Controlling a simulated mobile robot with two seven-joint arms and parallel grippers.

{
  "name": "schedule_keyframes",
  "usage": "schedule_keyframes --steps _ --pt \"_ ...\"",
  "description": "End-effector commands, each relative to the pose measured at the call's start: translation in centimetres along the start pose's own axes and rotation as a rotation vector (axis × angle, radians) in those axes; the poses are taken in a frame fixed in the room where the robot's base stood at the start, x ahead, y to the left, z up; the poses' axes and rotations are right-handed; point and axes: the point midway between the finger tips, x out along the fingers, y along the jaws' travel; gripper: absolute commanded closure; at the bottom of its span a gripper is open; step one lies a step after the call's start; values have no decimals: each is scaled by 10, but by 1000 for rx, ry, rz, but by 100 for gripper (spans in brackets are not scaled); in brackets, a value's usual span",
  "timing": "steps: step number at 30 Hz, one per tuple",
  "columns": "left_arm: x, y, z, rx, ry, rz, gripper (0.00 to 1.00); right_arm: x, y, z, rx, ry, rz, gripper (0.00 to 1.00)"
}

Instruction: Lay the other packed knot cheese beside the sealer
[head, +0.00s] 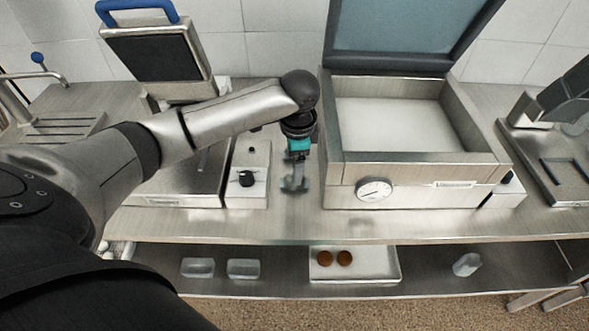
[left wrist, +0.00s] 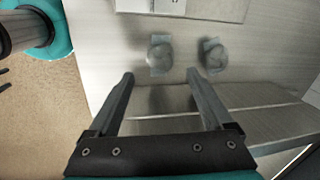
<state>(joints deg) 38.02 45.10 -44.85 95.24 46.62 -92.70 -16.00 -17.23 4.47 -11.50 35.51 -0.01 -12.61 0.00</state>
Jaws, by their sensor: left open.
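Two packed knot cheeses show in the left wrist view as pale round lumps in clear, bluish-ended packs. The left pack (left wrist: 160,55) and the right pack (left wrist: 212,56) lie side by side on the metal counter, slightly apart. My left gripper (left wrist: 159,75) is open and empty, its fingertips just short of the left pack. In the head view the left gripper (head: 295,183) points down at the counter, left of the sealer (head: 410,168); the packs there are hard to tell from the fingers. The sealer's lid (head: 400,35) is up and its chamber looks empty. My right gripper does not show.
A control box (head: 247,180) with a black knob stands left of the gripper. A blue-handled machine (head: 150,60) is behind my arm. The lower shelf holds two clear containers (head: 198,268), a tray (head: 375,278) with two brown balls, and another clear container (head: 467,264).

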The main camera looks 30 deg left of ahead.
Motion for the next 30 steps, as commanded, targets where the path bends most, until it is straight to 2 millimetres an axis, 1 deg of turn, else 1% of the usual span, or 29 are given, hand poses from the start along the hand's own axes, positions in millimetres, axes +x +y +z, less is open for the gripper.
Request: schedule_keyframes --steps 1,3,6,9,26,28,30 --pt "-12 -1 0 0 2 -3 16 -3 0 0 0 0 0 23" --pt "-23 -1 0 1 2 -2 16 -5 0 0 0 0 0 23" --pt "-34 0 0 0 1 -1 16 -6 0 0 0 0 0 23" --pt "-41 0 0 -1 1 -1 16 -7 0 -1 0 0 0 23" --pt "-42 0 0 0 0 0 16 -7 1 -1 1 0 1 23" --pt "-40 4 -2 3 3 3 16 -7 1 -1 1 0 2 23" --pt "-35 14 -5 9 14 9 16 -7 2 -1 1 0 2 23"
